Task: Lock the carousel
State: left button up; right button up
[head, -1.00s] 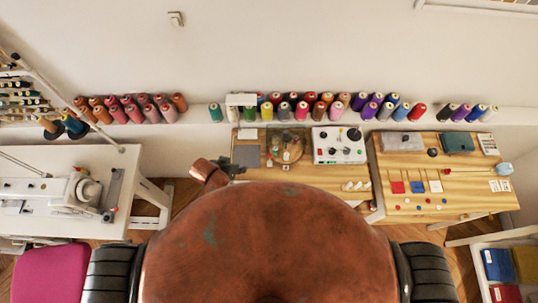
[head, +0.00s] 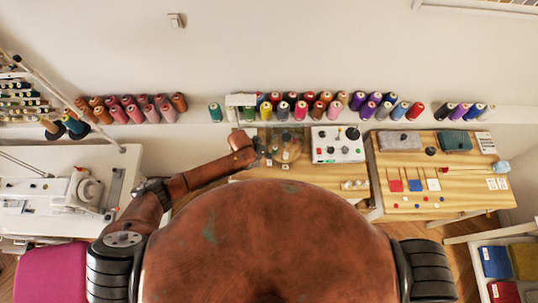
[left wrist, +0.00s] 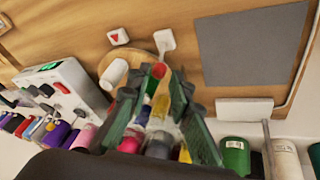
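The carousel looks to be the round wooden disc (head: 296,153) on the left workbench, with small pieces on and around it. In the left wrist view part of its wooden edge (left wrist: 108,66) shows behind my fingers. My left gripper (head: 268,152) is at the disc's left side in the head view. In the left wrist view its two greenish fingers (left wrist: 157,88) are spread apart over the disc. A red-ended piece (left wrist: 158,71) shows between the fingertips; I cannot tell whether they touch it. No locking part is clearly visible. My right gripper is not in view.
A white control box (head: 338,144) with knobs stands right of the disc. A grey mat (left wrist: 250,45) lies on the bench. Thread spools (head: 301,110) line the shelf behind. A second table (head: 440,175) is at right, a sewing machine (head: 85,190) at left.

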pick_arm(q)
jog(key=shift+x, duration=2.15)
jog(key=shift+c, duration=0.6)
grip_shut()
